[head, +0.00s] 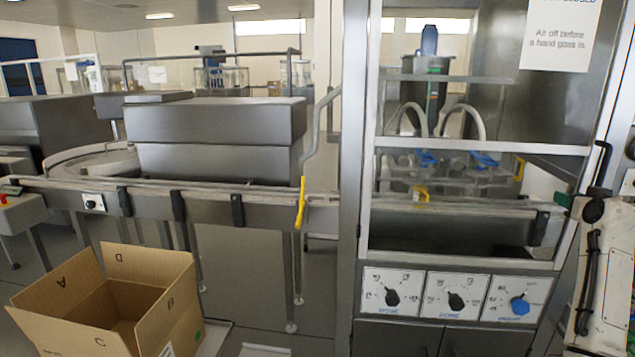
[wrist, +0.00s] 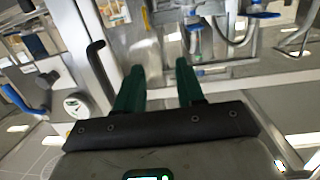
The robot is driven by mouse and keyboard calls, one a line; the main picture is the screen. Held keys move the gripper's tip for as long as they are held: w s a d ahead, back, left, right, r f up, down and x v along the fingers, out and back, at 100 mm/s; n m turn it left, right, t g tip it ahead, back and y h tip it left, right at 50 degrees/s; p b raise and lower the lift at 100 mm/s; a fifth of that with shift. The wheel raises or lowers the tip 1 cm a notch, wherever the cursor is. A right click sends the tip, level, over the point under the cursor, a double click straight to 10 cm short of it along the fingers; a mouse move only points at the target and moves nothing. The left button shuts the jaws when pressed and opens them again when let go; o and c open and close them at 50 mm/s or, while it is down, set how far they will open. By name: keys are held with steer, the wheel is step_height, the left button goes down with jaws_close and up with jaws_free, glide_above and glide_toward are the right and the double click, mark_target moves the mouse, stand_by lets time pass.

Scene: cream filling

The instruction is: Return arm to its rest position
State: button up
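My gripper (wrist: 160,70) shows in the wrist view with its two green fingers apart and nothing between them. Its fingers point toward the filling machine's frame and pipework. In the head view my arm is at the right edge, beside the filling machine (head: 460,255). Dark green parts that look like my fingers show there against the machine's right post. I cannot tell whether they touch it.
A yellow-handled lever (head: 300,203) hangs on the machine's left side. Three dials (head: 456,299) are on its lower front. An open cardboard box (head: 70,290) stands at lower left. A conveyor (head: 160,195) runs along the left.

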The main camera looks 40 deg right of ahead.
steer(key=w+a+f+n+g+y, duration=0.1)
steer(key=w+a+f+n+y, duration=0.15)
steer(key=w+a+f, duration=0.55)
steer(key=w+a+f+n+y+p, duration=0.1)
steer(key=w+a+f+y, duration=0.25)
steer(key=a+f, duration=0.9)
steer(key=w+a+f+n+g+y, duration=0.1)
steer(key=w+a+f+n+y, duration=0.15)
steer(key=w+a+f, duration=0.7)
steer(key=s+a+f+n+g+y, duration=0.15)
steer(key=s+a, duration=0.25)
steer(key=a, duration=0.5)
steer(key=s+a+f+g+y, duration=0.15)
steer(key=s+a, duration=0.25)
steer(key=a, duration=0.6)
steer(key=s+a+f+n+g+y+p, duration=0.1)
steer(key=s+a+f+n+g, duration=0.2)
steer(key=s+a, duration=0.9)
steer(key=s+f, duration=0.1)
steer(key=s, duration=0.2)
steer(key=shift+g, duration=0.4)
